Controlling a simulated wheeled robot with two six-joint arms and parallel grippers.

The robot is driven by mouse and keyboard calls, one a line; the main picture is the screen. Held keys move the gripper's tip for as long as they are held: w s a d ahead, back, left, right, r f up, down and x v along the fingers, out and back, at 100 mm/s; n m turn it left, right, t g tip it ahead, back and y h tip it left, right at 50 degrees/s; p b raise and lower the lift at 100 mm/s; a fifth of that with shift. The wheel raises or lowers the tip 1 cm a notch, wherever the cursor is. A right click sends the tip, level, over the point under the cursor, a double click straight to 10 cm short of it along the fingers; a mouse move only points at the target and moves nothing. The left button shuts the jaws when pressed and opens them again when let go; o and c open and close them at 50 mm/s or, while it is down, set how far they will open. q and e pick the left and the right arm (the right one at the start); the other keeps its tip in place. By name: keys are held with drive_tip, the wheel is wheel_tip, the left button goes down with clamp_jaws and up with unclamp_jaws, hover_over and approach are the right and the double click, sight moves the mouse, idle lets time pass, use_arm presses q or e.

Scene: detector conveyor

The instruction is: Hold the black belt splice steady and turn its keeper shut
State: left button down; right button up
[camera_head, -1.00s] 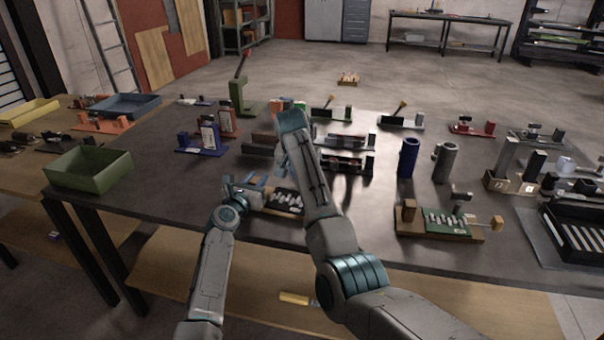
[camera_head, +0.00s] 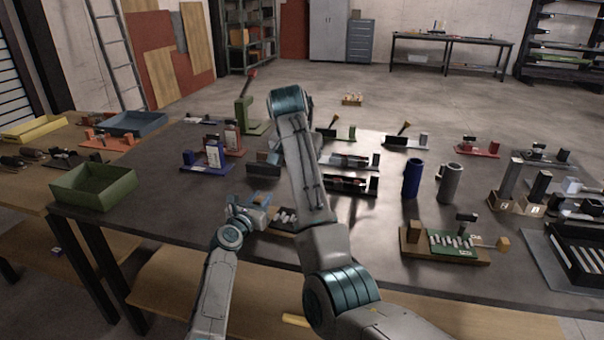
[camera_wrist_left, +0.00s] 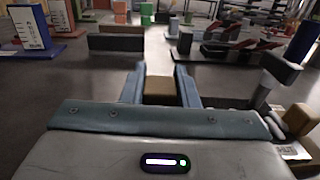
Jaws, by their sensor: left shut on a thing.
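The black belt splice (camera_head: 286,215) lies on a wooden base near the table's front edge. In the head view my right arm covers most of it, including its right end. My left gripper (camera_head: 262,199) is at the left end of the splice. In the left wrist view its blue fingers (camera_wrist_left: 160,84) are shut on a tan block (camera_wrist_left: 160,88). My right arm crosses in front of the splice, but its gripper is hidden.
A similar green splice (camera_head: 452,243) with a wooden-knobbed keeper (camera_head: 502,243) stands to the right. A blue cylinder (camera_head: 412,178) and grey cylinder (camera_head: 450,183) stand behind it. A green bin (camera_head: 93,188) is at the left. Several fixtures crowd the back of the table.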

idle(0.3)
use_arm(q)
drive_tip(key=c, duration=1)
unclamp_jaws()
drive_tip(key=shift+c, duration=0.2)
